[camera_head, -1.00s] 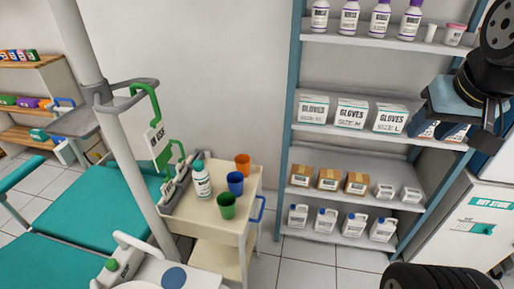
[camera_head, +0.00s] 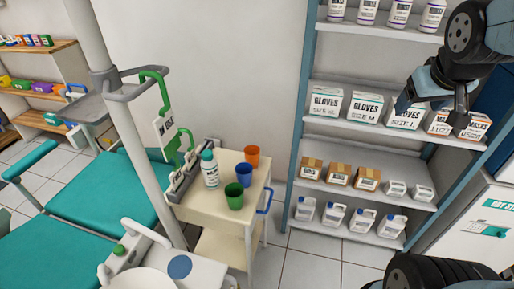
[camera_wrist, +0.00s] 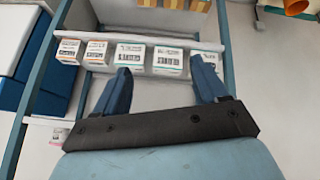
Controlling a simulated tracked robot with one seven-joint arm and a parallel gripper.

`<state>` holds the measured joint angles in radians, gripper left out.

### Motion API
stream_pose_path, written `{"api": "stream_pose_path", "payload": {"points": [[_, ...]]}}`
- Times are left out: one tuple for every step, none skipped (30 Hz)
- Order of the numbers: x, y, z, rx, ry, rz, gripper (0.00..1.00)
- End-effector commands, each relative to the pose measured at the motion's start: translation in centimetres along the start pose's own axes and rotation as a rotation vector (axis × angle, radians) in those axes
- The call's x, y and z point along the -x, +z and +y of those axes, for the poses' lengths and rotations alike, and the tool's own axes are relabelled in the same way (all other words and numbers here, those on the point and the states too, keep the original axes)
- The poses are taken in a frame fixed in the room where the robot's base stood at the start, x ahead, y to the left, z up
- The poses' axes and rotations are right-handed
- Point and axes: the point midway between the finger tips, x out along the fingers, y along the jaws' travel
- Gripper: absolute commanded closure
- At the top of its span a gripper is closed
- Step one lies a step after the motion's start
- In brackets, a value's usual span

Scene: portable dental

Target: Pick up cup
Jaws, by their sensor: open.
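Three cups stand on the beige cart (camera_head: 205,214): an orange cup (camera_head: 252,157) at the back, a blue cup (camera_head: 243,173) in the middle and a green cup (camera_head: 233,196) in front. All look upright. My gripper (camera_head: 432,110) is in front of the shelf unit, well to the right of the cups and apart from them. In the wrist view my gripper (camera_wrist: 160,68) has its blue fingers spread, with nothing between them. An orange object, cut off at the top right corner of the wrist view (camera_wrist: 297,7), looks like the orange cup.
A white bottle (camera_head: 209,170) stands left of the cups on the cart. The shelf unit (camera_head: 303,120) holds glove boxes, cartons and jugs. A teal dental chair (camera_head: 110,200) and a pole (camera_head: 115,130) are on the left. Floor (camera_head: 330,265) is clear between cart and shelf.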

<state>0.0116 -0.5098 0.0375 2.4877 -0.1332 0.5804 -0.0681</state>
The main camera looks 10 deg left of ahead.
Motion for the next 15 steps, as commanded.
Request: {"api": "stream_pose_path", "payload": {"points": [[-1.6,-0.8,-0.1,0.034,0.004,0.006,0.28],[-2.4,-1.4,-0.1,0.057,0.007,0.015,0.28],[-3.5,-2.1,-0.2,0.086,0.01,0.028,0.28],[-4.3,-2.6,-0.3,0.109,0.011,0.037,0.28],[-5.2,-3.1,-0.4,0.132,0.011,0.047,0.28],[-6.3,-3.8,-0.6,0.162,0.01,0.061,0.28],[-7.1,-4.2,-0.8,0.183,0.009,0.072,0.28],[-8.0,-4.6,-1.0,0.206,0.006,0.082,0.28],[-9.2,-5.1,-1.3,0.237,0.001,0.095,0.28],[-10.0,-5.5,-1.6,0.259,-0.003,0.106,0.28],[-10.9,-5.9,-1.9,0.281,-0.008,0.117,0.28],[-12.0,-6.3,-2.3,0.31,-0.017,0.132,0.28],[-12.8,-6.6,-2.7,0.333,-0.024,0.143,0.28],[-13.7,-6.9,-3.0,0.354,-0.032,0.155,0.28],[-14.8,-7.3,-3.6,0.381,-0.043,0.172,0.28]]}}
